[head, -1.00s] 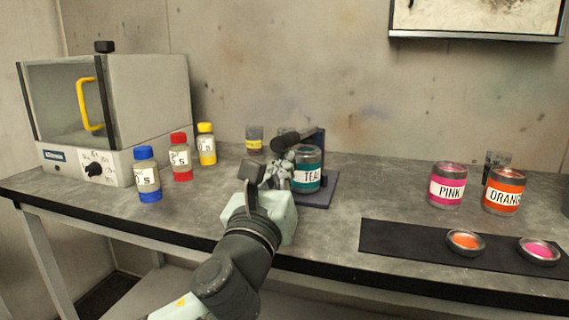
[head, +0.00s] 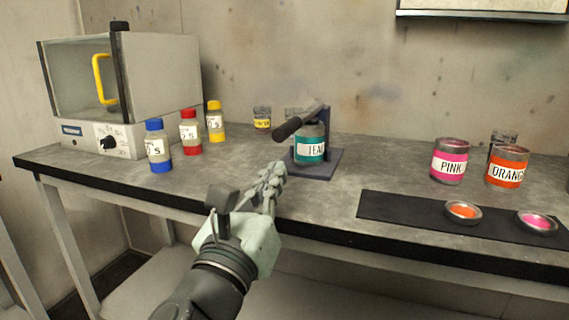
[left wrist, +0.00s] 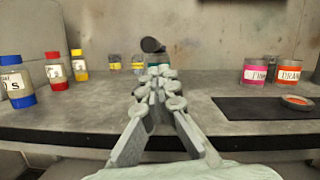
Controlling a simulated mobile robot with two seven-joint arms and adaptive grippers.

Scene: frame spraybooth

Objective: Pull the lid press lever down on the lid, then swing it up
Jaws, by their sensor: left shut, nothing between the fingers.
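The lid press (head: 325,130) stands on its dark base plate (head: 318,165) at the middle of the bench. Its dark lever (head: 301,121) slants down to the left, with the thick handle end in front of and above the teal jar (head: 311,150). The jar stands upright on the base plate, and the lever partly hides its top. My left gripper (head: 272,172) is shut and empty, in front of the press to the lower left, apart from the lever. In the left wrist view the lever's round end (left wrist: 152,45) shows just above the fingertips. My right gripper is not in view.
A pink jar (head: 450,161) and an orange jar (head: 507,168) stand at the right, with two lids on a black mat (head: 420,221) in front. Blue-, red- and yellow-capped bottles (head: 190,133) stand left near a glass-fronted box (head: 150,75). Bench between bottles and press is mostly clear.

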